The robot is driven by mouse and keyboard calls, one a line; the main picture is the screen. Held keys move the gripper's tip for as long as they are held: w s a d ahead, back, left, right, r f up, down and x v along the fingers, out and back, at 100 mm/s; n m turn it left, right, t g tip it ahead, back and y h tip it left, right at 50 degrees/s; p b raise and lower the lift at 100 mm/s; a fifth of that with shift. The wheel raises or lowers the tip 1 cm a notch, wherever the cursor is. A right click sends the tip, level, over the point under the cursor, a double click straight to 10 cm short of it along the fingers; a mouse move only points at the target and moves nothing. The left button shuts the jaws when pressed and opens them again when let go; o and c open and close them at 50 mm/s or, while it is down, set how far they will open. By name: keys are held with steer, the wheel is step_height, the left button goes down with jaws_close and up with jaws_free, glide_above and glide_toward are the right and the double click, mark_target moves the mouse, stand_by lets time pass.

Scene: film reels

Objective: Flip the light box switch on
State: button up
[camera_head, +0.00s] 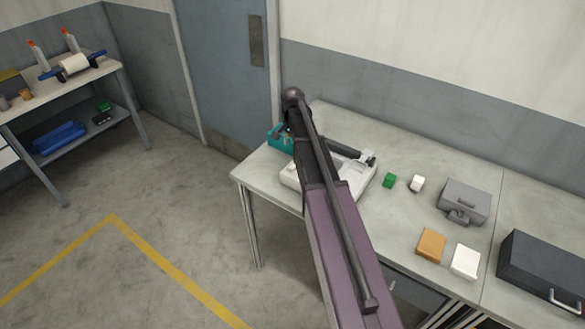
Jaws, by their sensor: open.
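A low white, tray-like box (357,187) sits on the left part of the worktable. It may be the light box, but I cannot be sure. My arm crosses in front of it and hides its middle. A dark bar (343,148) with a pale end piece (368,158) lies along its back edge. No switch can be made out. My arm reaches from the bottom of the picture up to a dark joint above the table's left end. My gripper's fingers cannot be seen, so their place relative to the box is hidden.
The worktable (410,150) also bears a teal box (279,138), green (389,181) and white (417,183) pieces, a grey case (464,200), orange (430,245) and white (465,261) blocks. A dark case (545,270) stands right. A shelf bench (90,78) is far left; floor between is clear.

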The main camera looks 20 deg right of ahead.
mark_target(292, 166)
steer(key=shift+f+b, duration=4.9)
steer(key=shift+f, duration=0.25)
jaws_close()
